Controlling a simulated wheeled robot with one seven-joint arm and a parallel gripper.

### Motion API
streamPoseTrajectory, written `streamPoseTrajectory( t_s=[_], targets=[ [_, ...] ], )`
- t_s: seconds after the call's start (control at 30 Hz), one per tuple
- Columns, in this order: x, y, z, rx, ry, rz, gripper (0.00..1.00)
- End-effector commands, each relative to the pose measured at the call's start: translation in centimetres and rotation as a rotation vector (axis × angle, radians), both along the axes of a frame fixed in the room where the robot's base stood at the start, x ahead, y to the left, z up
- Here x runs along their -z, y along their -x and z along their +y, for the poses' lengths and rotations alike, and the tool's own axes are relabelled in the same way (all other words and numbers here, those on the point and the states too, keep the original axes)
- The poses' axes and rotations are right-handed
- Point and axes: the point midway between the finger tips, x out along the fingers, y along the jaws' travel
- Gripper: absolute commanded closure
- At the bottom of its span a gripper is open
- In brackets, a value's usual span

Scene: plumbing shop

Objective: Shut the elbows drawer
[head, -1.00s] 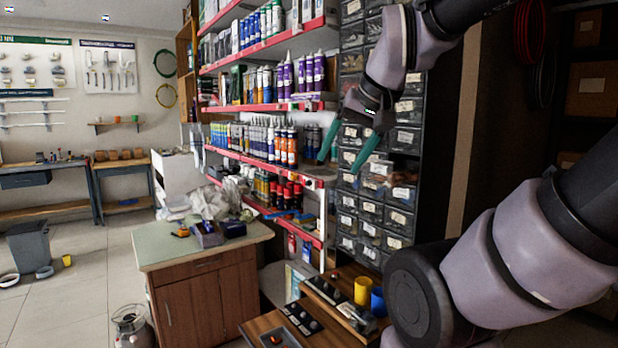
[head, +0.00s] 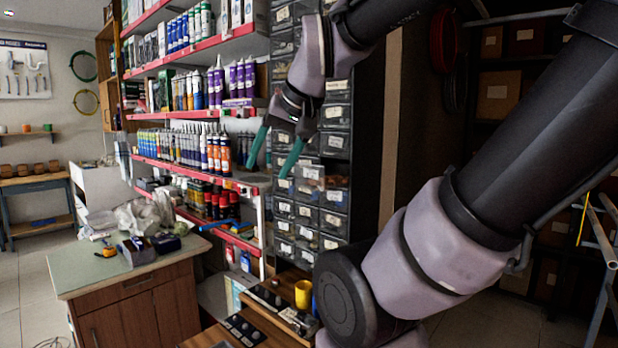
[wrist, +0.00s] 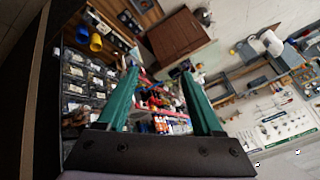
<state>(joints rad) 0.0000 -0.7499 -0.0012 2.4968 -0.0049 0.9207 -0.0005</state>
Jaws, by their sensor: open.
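A tall dark cabinet of small labelled drawers (head: 334,222) stands behind my arm in the head view. One drawer (head: 311,172), with a pale label and brownish pieces showing beside it, appears to stick out from the cabinet front. The labels are too small to read, so I cannot tell for sure that it is the elbows drawer. My gripper (head: 267,172) is open and empty, its two green fingers pointing down in front of the shelf edge, left of that drawer. In the wrist view my gripper (wrist: 160,73) shows nothing between its fingers, and drawer fronts (wrist: 76,88) lie to the left.
Red-edged shelves (head: 190,141) of tubes and bottles stand left of the cabinet. A wooden bench with a yellow cup (head: 303,293) is below it. A green-topped counter (head: 90,275) stands front left. Open floor lies far left.

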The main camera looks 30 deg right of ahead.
Motion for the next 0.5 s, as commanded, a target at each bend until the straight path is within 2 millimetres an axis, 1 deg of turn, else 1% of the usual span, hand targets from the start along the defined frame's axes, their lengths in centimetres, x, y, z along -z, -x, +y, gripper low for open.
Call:
streamPoseTrajectory(
  t_s=[0.03, 0.07, 0.1, 0.13, 0.17, 0.27, 0.37, 0.4, 0.47, 0.5],
  targets=[
    [0.0, -0.1, 0.0, -0.005, 0.005, 0.002, 0.55],
    [0.0, -0.2, -0.1, -0.014, 0.015, 0.004, 0.66],
    [0.1, -0.4, -0.2, -0.034, 0.040, 0.010, 0.81],
    [0.2, -0.7, -0.4, -0.059, 0.068, 0.019, 0.93],
    [0.3, -1.0, -0.6, -0.091, 0.106, 0.029, 1.00],
    [0.8, -2.9, -1.8, -0.262, 0.289, 0.086, 1.00],
    [1.4, -5.7, -3.6, -0.511, 0.526, 0.173, 1.00],
    [1.7, -6.9, -4.3, -0.618, 0.621, 0.212, 1.00],
    [2.1, -8.8, -5.4, -0.784, 0.755, 0.274, 1.00],
    [2.3, -10.2, -6.1, -0.896, 0.841, 0.317, 1.00]
  ],
)
